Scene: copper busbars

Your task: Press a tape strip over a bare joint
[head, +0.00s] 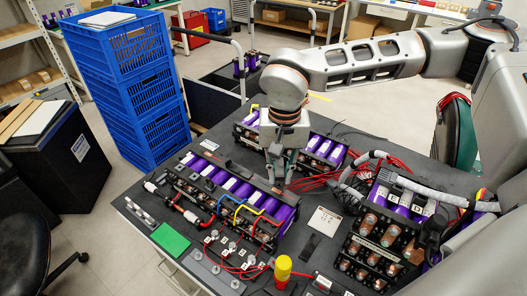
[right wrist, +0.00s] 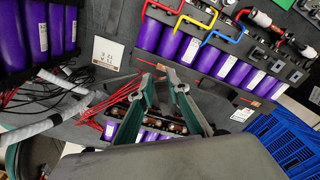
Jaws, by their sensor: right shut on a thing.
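My right gripper (head: 279,170) points down above the table, just behind the right part of the long battery module (head: 236,185). In the right wrist view its two green-sided fingers (right wrist: 164,78) converge on a thin, dark piece, apparently the tape strip, mostly hidden between the tips. The module has purple cells and red, yellow and blue bent busbars (head: 247,212) along its near side; these also show in the right wrist view (right wrist: 208,25). I cannot tell which joint is bare. My left gripper is not in view.
A second module (head: 325,148) stands behind the gripper, with red wires (head: 305,181) beside it. Another module (head: 385,235) stands at the right. A white card (head: 325,221), a green pad (head: 170,240) and a yellow-topped object (head: 283,267) lie or stand nearer. Blue crates (head: 135,85) are stacked beyond the table.

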